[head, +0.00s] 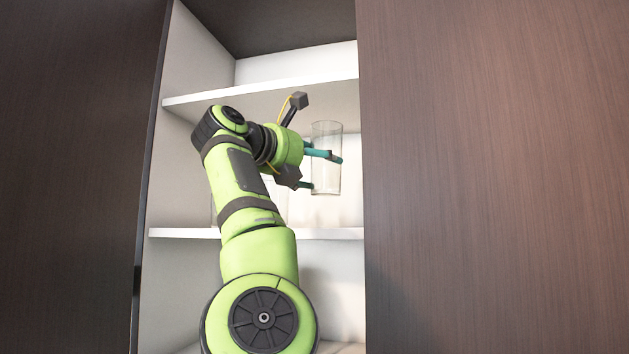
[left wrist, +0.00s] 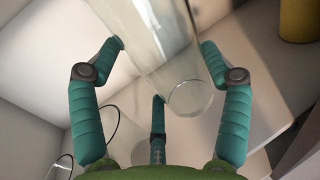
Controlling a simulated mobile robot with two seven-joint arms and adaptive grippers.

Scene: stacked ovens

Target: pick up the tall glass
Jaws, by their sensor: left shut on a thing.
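The tall glass (head: 326,150) is clear and stands nearly upright inside the open cabinet, between two white shelves. My left gripper (head: 324,172) has its teal fingers around the lower half of the glass. In the head view the base of the glass appears above the front edge of the lower shelf, with a gap between them. In the left wrist view the glass (left wrist: 160,45) lies between the fingers, its round end towards the camera. My left gripper is shut on it. My right gripper is not in view.
The upper shelf (head: 290,89) is above the glass and the lower shelf (head: 325,233) below it. Dark wood panels flank the opening, the right one (head: 490,170) close to the glass. A yellow object (left wrist: 299,20) shows at the wrist view's upper right.

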